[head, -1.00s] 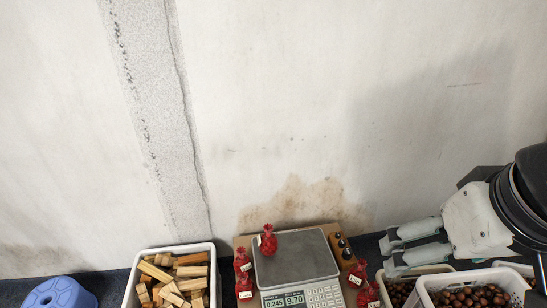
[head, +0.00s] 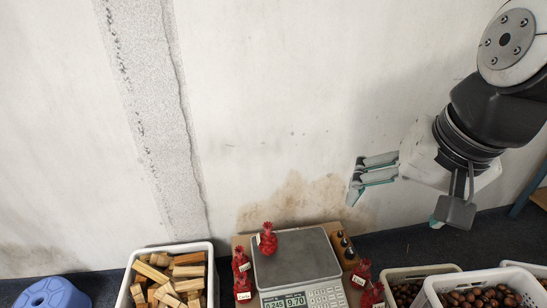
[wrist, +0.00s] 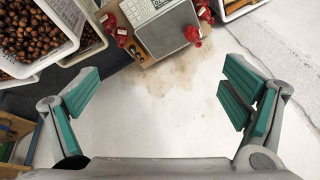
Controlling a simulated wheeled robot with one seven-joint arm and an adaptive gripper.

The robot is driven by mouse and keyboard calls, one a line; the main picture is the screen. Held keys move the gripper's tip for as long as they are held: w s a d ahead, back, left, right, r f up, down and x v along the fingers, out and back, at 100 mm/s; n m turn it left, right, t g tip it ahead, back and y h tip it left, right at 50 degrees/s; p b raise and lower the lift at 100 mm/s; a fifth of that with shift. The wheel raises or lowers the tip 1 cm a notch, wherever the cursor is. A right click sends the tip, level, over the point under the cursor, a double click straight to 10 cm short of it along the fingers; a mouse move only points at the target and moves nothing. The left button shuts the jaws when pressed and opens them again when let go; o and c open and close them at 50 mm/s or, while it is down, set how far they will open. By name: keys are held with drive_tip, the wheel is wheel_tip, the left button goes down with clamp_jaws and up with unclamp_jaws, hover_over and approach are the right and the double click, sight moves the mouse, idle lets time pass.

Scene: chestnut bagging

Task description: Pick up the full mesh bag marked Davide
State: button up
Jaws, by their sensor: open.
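Several filled red mesh bags with small white tags show in the head view. One bag (head: 267,242) stands on the plate of the scale (head: 300,258). Two stand left of the scale: a rear bag (head: 240,263) and a front bag (head: 243,286) whose tag seems to read Carlo. Two more stand at its right, a rear bag (head: 362,272) and a front bag (head: 371,294). I cannot read Davide on any tag. My gripper (head: 364,180) is open and empty, above and right of the scale, before the wall. In the wrist view my gripper (wrist: 160,90) has its fingers wide apart.
A white crate of wood blocks (head: 175,250) and a blue stool (head: 52,293) are at the left. Crates of chestnuts, one white (head: 428,292), stand at the right. Dark weights (head: 346,247) sit beside the scale. The stained wall (head: 300,120) rises behind.

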drive_tip(key=w+a+f+m+y+b, duration=0.1)
drive_tip(key=w+a+f+m+b, duration=0.2)
drive_tip(key=w+f, duration=0.35)
drive_tip(key=w+a+f+m+b, duration=0.2)
drive_tip(key=w+f+m+b, duration=0.15)
drive_tip(key=w, duration=0.65)
drive_tip(key=m+g+y+b, duration=0.1)
drive_tip(key=m+y+b, duration=0.1)
drive_tip(key=m+b, duration=1.25)
hover_over(265, 235)
drive_tip(key=s+d, duration=0.2)
drive_tip(key=d, duration=0.3)
wheel_tip(265, 235, down, 38)
drive_tip(key=b+x, duration=0.2)
drive_tip(key=x, duration=0.6)
drive_tip(key=shift+w+d+f+b, duration=0.1)
drive_tip(key=shift+d+b, duration=0.05)
drive_tip(key=shift+b, duration=0.2)
drive_tip(key=shift+h, duration=0.3)
drive_tip(key=shift+a+b+x, duration=0.15)
drive_tip(key=shift+b+x, duration=0.6)
drive_tip(key=shift+x, duration=0.75)
drive_tip(key=shift+a+b+x, duration=0.15)
drive_tip(key=shift+b+x, duration=0.55)
drive_tip(key=shift+x, duration=0.8)
drive_tip(key=shift+c, duration=0.6)
drive_tip(key=c, duration=1.4)
